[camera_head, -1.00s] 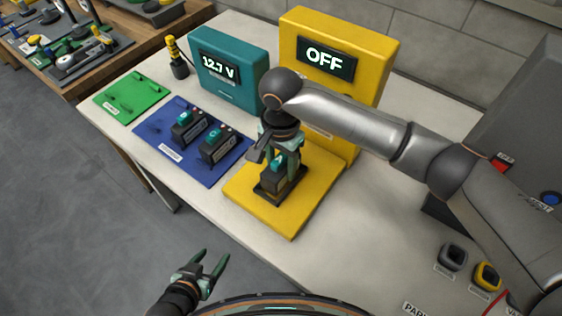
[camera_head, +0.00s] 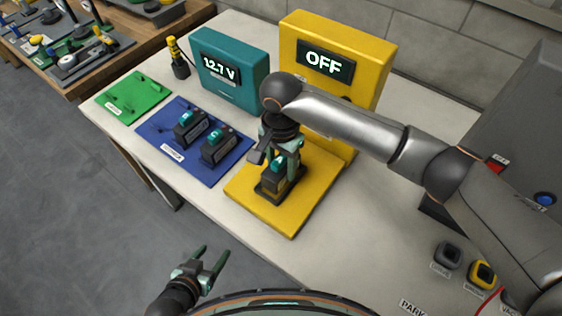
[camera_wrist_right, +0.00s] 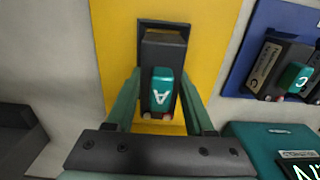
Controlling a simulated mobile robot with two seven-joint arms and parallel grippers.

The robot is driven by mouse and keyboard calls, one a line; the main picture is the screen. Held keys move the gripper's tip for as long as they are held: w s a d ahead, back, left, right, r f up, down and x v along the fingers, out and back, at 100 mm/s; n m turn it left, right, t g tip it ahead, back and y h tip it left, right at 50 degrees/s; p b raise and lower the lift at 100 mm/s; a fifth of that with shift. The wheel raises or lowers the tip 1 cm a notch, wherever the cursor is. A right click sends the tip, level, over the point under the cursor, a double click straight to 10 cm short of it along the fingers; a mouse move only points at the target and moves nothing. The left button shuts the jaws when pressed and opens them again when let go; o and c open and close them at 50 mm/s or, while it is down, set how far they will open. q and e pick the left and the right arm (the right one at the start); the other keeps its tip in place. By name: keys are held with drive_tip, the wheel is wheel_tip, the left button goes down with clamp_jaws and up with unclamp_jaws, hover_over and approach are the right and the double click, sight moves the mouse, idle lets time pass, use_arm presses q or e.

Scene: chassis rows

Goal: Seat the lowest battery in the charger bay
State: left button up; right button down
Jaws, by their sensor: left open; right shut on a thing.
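A dark battery with a teal top marked A (camera_wrist_right: 163,90) stands upright at the dark-rimmed bay (camera_wrist_right: 146,25) of the yellow charger (camera_head: 245,190). My right gripper (camera_head: 282,160) is shut on this battery; in the right wrist view its fingers lie on both sides. I cannot tell whether the battery is fully down in the bay. The charger display (camera_head: 325,62) reads OFF. Two similar batteries (camera_head: 189,128) (camera_head: 220,148) stand on the blue mat; the nearer one is marked C in the wrist view (camera_wrist_right: 290,75). My left gripper (camera_head: 212,256) is open and empty, off the table's front edge.
A teal tester (camera_head: 230,85) reading 12.7 V stands left of the charger display. A green mat (camera_head: 133,97) lies at the far left. Grey and yellow sockets (camera_head: 447,255) (camera_head: 482,274) sit at the right.

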drive_tip(key=shift+f, duration=0.15)
drive_tip(key=shift+f, duration=0.7)
drive_tip(key=shift+c, duration=1.4)
unclamp_jaws()
drive_tip(key=shift+f, duration=0.1)
drive_tip(key=shift+o, duration=0.4)
drive_tip(key=shift+f, duration=0.1)
wheel_tip(320, 180, up, 13)
drive_tip(key=shift+f, duration=0.15)
